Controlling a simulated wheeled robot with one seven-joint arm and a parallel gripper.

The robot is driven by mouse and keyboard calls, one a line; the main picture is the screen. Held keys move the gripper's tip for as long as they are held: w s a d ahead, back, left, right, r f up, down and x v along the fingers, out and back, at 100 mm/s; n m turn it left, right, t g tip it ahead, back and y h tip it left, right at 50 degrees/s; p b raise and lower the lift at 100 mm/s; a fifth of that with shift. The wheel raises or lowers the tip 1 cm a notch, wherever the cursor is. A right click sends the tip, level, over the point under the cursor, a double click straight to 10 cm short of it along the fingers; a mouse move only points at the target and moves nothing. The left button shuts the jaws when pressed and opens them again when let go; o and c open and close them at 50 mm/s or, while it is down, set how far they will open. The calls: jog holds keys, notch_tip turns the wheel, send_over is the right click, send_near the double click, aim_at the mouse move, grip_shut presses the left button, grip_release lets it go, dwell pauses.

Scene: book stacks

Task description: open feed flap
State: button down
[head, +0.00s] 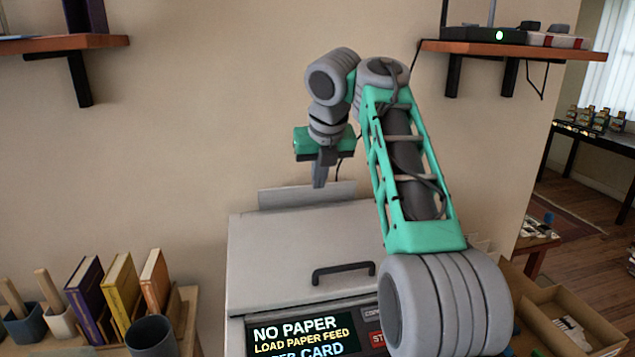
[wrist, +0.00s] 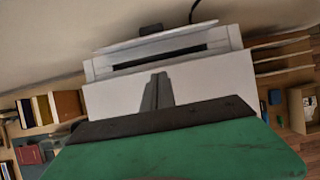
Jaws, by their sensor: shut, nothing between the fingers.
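A pale grey copier (head: 285,245) stands below my arm, its lid flat and its dark handle at the front. A pale upright panel, which looks like the feed flap (head: 305,195), stands up at the copier's rear edge. In the wrist view the flap (wrist: 155,38) appears as a thin plate beyond a dark slot (wrist: 160,61) in the copier's top. My gripper (head: 319,183) points down near the panel, its fingers shut and empty. In the wrist view the fingers (wrist: 157,78) overlap the top just short of the slot. I cannot tell whether they touch anything.
The display (head: 305,333) reads "NO PAPER, LOAD PAPER FEED". Books (head: 120,288) and cups (head: 150,337) stand on the left. A cardboard box (head: 570,318) is at the right. Wall shelves (head: 500,50) hang on both sides. The wall is close behind the copier.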

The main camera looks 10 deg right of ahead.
aim_at(316, 212)
jog(key=b+x, duration=0.3)
jog(key=x, duration=0.4)
jog(key=shift+s+b, duration=0.2)
jog(key=shift+b, duration=0.15)
jog(key=w+p, duration=0.1)
jog(key=w, duration=0.1)
jog(key=w+r+p, duration=0.1)
jog(key=w+p, duration=0.1)
jog(key=shift+r+p, duration=0.15)
jog(key=shift+p, duration=0.15)
